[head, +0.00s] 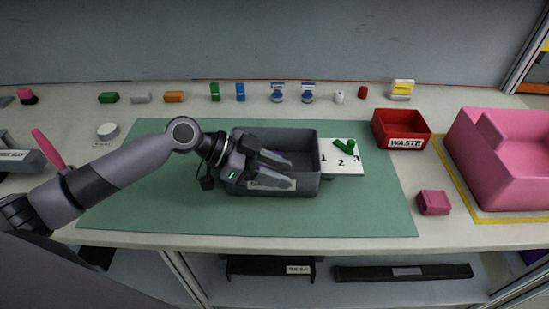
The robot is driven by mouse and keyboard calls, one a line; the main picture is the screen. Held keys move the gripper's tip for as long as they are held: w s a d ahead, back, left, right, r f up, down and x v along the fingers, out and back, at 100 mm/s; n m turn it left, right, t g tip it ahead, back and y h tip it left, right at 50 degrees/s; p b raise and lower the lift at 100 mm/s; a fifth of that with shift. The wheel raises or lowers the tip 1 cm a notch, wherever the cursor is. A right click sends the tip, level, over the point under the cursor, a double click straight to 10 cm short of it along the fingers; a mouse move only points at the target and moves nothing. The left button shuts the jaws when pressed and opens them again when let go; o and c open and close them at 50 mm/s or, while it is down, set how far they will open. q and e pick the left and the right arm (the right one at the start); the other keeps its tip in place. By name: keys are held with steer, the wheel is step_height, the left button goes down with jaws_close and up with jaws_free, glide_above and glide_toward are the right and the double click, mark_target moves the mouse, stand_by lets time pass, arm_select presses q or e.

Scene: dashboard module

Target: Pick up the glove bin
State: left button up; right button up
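No readable label says glove bin. A small pink box-like part (433,202) lies on the table right of the green mat, and it may be the glove bin. A grey open bin (305,187) sits on the mat in the middle; its front label is partly hidden by my gripper. My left gripper (292,172) reaches in from the left over the grey bin, with its two fingers apart and nothing visible between them. It is well left of the pink part. My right gripper is not in view.
A large pink module (505,150) stands at the right on a yellow-outlined area. A red WASTE bin (385,125) is behind the small pink part. A numbered white card (342,170) with green pieces (347,147) adjoins the grey bin. Small coloured parts line the back.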

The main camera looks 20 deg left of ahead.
arm_select(q)
jaws_close()
steer(key=shift+r, duration=0.1)
